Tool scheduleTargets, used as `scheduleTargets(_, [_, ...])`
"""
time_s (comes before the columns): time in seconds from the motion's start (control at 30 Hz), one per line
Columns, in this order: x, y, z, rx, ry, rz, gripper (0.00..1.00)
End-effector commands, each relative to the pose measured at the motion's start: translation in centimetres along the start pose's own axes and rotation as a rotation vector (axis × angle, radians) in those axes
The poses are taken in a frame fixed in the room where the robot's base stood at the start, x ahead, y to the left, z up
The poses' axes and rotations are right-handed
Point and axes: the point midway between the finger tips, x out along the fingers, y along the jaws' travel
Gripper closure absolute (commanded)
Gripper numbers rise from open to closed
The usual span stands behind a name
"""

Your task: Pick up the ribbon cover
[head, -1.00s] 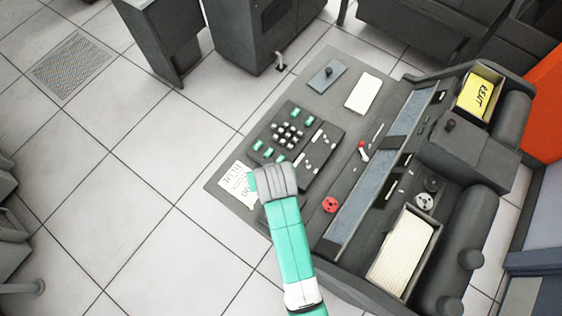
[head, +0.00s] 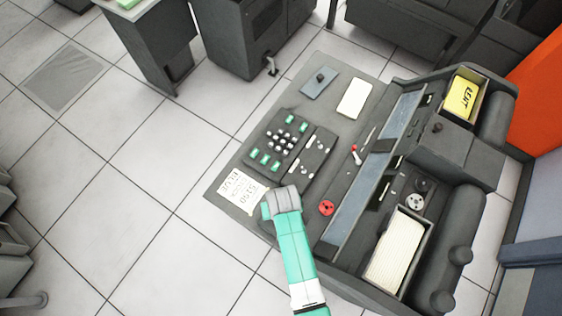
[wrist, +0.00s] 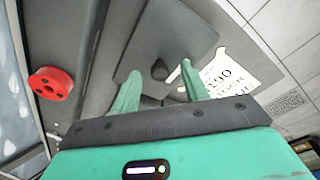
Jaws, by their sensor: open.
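A flat grey plate with a dark knob, which I take to be the ribbon cover (wrist: 190,35), lies on the machine's desk top in the wrist view. My gripper (wrist: 160,72) is open, its two green fingers pointing at the plate with the knob between them in the picture. I cannot tell whether they touch it. In the head view my arm's end hides the fingers and this plate. A similar blue-grey plate with a knob (head: 319,82) lies at the desk's far end.
A red disc (head: 326,208) lies right of my arm. A pale card (head: 354,98) is at the far end. Card trays (head: 408,255) and a raised housing stand along the right side.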

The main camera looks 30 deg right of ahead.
Motion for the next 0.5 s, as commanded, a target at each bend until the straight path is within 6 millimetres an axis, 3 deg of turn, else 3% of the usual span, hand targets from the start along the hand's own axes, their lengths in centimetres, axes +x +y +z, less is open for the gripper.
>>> scheduleTargets(0.27, [0.54, 0.00, -0.02, 0.000, 0.001, 0.000, 0.55])
scheduleTargets(0.5, [0.52, 0.00, -0.02, 0.000, 0.001, 0.000, 1.00])
